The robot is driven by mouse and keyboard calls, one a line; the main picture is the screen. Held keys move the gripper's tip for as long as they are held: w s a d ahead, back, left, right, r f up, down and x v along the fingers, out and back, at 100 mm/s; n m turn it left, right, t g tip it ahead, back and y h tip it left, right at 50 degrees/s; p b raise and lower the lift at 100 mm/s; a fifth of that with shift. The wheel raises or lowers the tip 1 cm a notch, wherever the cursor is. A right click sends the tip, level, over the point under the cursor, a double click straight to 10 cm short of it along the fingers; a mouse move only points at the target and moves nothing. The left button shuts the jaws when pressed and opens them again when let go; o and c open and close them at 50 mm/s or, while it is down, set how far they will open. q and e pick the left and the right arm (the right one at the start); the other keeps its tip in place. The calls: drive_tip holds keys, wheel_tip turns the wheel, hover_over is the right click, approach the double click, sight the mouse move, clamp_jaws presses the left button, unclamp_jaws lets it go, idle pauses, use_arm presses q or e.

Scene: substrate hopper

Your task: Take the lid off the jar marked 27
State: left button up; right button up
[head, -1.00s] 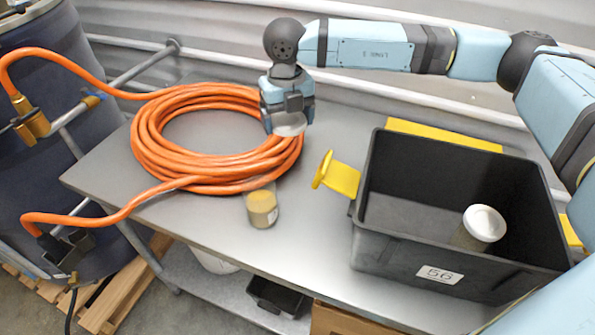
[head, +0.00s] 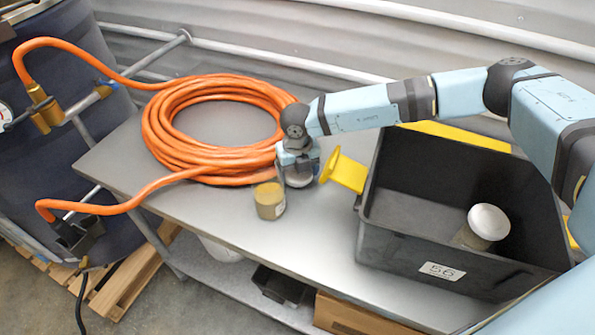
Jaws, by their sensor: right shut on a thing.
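A small clear jar with tan contents (head: 270,201) stands upright and open-topped on the grey table. A pale label shows on its side, but its number is too small to read. My right gripper (head: 298,172) is just right of the jar and beyond it, pointing down. It is shut on a pale round lid (head: 300,183), held low near the table surface; I cannot tell whether it touches. A second jar with a white lid on (head: 488,222) stands in the black bin. My left gripper is out of view.
A coiled orange hose (head: 165,140) lies behind and left.

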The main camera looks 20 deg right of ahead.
drive_tip(key=shift+f, duration=0.35)
drive_tip(key=shift+f, duration=0.2)
drive_tip(key=o, duration=0.9)
drive_tip(key=shift+r, duration=0.15)
